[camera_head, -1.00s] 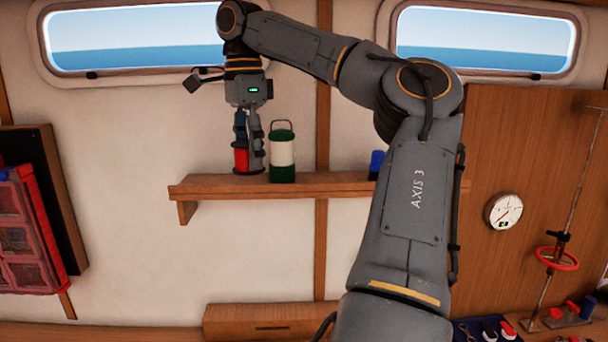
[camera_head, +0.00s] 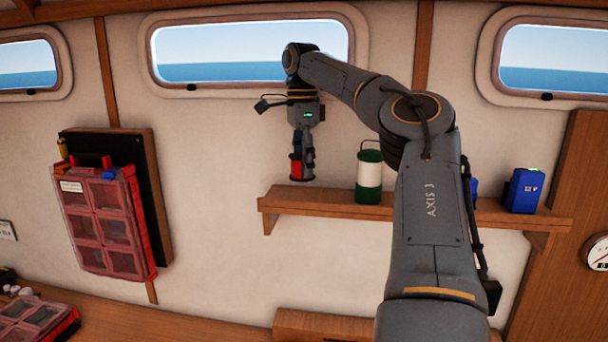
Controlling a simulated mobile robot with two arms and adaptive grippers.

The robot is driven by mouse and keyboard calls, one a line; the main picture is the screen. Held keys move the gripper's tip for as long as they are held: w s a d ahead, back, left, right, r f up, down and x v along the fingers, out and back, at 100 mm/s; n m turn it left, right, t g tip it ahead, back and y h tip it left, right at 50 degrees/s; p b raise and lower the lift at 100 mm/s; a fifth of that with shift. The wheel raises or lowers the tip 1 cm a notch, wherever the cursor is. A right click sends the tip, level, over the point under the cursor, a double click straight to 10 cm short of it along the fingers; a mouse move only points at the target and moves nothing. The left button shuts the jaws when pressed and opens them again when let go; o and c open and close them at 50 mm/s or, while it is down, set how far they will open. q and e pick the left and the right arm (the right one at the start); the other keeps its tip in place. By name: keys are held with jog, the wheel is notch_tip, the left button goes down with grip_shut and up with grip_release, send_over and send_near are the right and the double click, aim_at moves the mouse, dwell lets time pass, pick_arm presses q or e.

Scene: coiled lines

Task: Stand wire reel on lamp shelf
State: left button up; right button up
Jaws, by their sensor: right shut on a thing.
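The wire reel (camera_head: 296,168), a small red spool with dark end rims, is held upright in my right gripper (camera_head: 302,172). The gripper points down and is shut on it, with its fingers covering part of the reel. The lamp shelf (camera_head: 285,201) is a wooden ledge on the wall. The reel is over the shelf's left end, with its lower rim seemingly a little above the board. How far out from the wall it is, I cannot tell. My left gripper is out of view.
A green and white lantern (camera_head: 369,176) stands on the shelf to the right of the reel. A blue box (camera_head: 523,191) stands near the right end. My right forearm hides part of the shelf. A red organizer case (camera_head: 108,225) hangs at left.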

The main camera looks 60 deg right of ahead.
aim_at(304, 196)
jog(key=shift+d+f, duration=0.4)
jog(key=shift+f, duration=0.05)
jog(key=f, duration=0.2)
jog(key=f+p, duration=0.1)
jog(key=f, duration=0.1)
jog(key=shift+w+d, duration=0.35)
jog(key=shift+s+a, duration=0.1)
jog(key=o, duration=1.3)
jog(key=shift+f, duration=0.15)
jog(key=shift+r, duration=3.9)
